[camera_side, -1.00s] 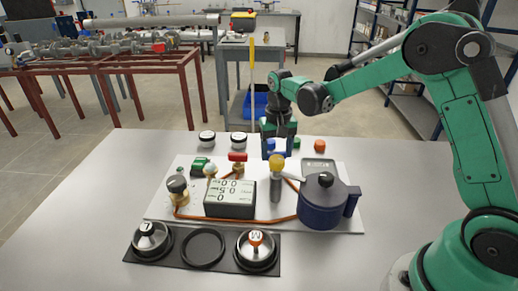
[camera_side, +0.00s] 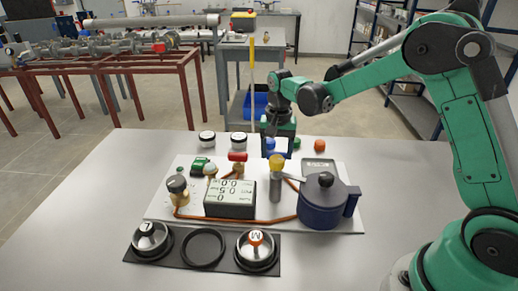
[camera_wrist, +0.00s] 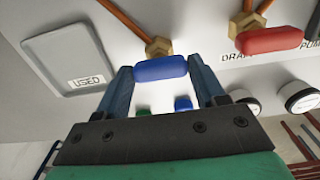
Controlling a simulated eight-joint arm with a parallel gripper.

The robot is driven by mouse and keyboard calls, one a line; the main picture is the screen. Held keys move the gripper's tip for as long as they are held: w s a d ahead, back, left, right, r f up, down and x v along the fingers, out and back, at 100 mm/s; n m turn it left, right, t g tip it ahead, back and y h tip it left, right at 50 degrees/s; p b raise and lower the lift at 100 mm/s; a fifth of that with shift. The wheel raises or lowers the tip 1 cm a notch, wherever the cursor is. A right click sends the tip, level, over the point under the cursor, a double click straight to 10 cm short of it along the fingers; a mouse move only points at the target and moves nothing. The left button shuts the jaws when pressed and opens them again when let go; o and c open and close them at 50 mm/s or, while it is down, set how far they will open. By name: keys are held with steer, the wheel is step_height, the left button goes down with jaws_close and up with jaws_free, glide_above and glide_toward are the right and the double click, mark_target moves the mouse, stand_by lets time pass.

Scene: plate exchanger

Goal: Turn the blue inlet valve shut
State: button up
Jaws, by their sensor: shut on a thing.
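The blue inlet valve handle (camera_wrist: 160,69) is a rounded bar on a brass fitting (camera_wrist: 158,46) in the wrist view. My gripper (camera_wrist: 160,77) has one finger at each end of this bar and is shut on it. In the wrist view the bar lies nearly level across the picture. In the side view my gripper (camera_side: 278,147) is low at the back of the white board, and a bit of blue shows beside it. The valve body is largely hidden there.
A red valve handle (camera_wrist: 270,40) sits close to the right of my gripper. The side view shows a digital display (camera_side: 231,198), a dark blue pot (camera_side: 327,206) and a yellow-topped post (camera_side: 276,180) in front.

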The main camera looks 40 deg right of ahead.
mark_target(277, 153)
steer(key=o, duration=1.3)
steer(key=shift+r, duration=2.85)
steer(key=shift+s+a+r, duration=0.1)
steer(key=shift+s+r, duration=0.1)
steer(key=shift+r, duration=0.1)
steer(key=s+a+r+n+t, duration=0.1)
steer(key=s+n+t, duration=0.1)
steer(key=s, duration=0.1)
steer(key=s+a+r+n+t, duration=0.2)
steer(key=s+n, duration=0.1)
steer(key=s, duration=0.1)
steer(key=s+a+r+n+t, duration=0.1)
steer(key=s+n+t, duration=0.1)
steer(key=s+n, duration=0.1)
steer(key=shift+s+a+r, duration=0.15)
steer(key=shift+s, duration=0.55)
steer(key=shift+s+a+f+n+t, duration=0.15)
steer(key=shift+s+f+n+t, duration=0.25)
steer(key=shift+s+n+t, duration=0.2)
